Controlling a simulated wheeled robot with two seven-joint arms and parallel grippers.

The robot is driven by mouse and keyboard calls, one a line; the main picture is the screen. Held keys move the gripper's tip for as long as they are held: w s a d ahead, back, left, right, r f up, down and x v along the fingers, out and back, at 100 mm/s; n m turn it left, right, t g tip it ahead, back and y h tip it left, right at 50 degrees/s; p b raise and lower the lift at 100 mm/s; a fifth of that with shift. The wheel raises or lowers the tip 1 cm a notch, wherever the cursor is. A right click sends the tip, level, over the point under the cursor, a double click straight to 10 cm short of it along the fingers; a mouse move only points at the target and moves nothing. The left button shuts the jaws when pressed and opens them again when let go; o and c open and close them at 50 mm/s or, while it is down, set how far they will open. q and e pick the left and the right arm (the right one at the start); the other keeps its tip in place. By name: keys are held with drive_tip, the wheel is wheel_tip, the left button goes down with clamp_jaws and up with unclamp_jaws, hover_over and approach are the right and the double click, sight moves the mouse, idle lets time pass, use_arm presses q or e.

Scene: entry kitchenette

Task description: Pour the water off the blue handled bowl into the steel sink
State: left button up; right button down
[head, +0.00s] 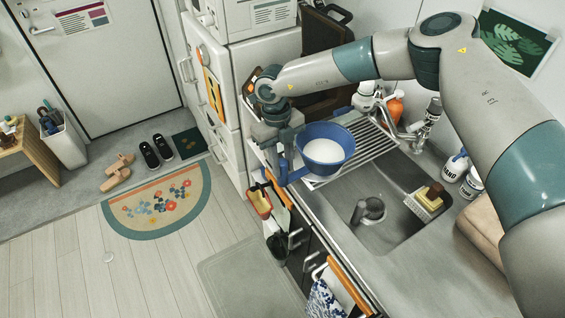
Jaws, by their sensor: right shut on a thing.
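The blue handled bowl (341,136) is in the middle of the head view, with whitish contents (323,151) inside. It looks about upright, held above the left end of the drying rack and the counter edge. My right gripper (284,165) is shut on the bowl's handle at its left side. The steel sink (362,188) lies to the right of and below the bowl, and the bowl is not over its basin. A round strainer (370,210) sits in the basin. My left gripper is not in view.
A wire drying rack (372,142) spans the sink's far end. A faucet (425,125) stands behind the sink. A sponge in a caddy (428,198) is at the sink's right side. White bottles (457,165) stand at the back right. Cloths hang on the cabinet front.

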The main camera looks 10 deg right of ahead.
drive_tip(key=shift+r, duration=0.15)
drive_tip(key=shift+s+d+r+y+p, duration=0.1)
drive_tip(key=shift+d+r+y+p, duration=0.9)
drive_tip(key=shift+p, duration=0.15)
drive_tip(key=shift+a, duration=0.1)
drive_tip(key=shift+f, duration=0.1)
drive_tip(key=shift+r, duration=0.2)
drive_tip(key=shift+d, duration=0.25)
